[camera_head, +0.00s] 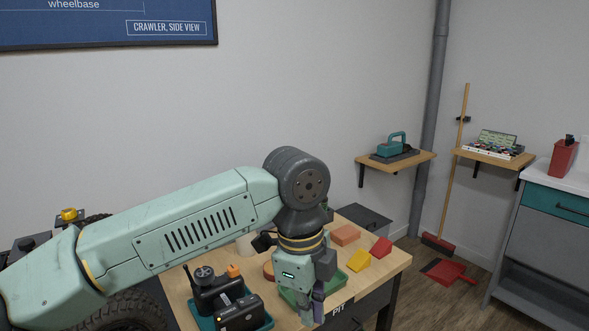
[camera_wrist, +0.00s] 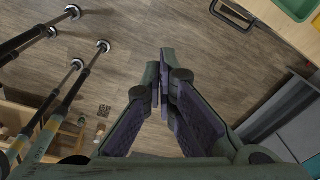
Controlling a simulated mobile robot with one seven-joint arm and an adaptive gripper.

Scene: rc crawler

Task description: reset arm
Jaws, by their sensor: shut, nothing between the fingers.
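Below the fingers there the wooden floor (camera_wrist: 150,35) shows. My arm crosses the head view from the lower left and hides part of the table.
A green tray (camera_head: 290,297), a yellow block (camera_head: 358,260), a red block (camera_head: 381,247) and an orange block (camera_head: 345,234) lie around my gripper. A black radio transmitter (camera_head: 205,293) stands left of it. Wall shelves (camera_head: 427,157), a broom (camera_head: 455,170) and a cabinet (camera_head: 540,245) stand at right.

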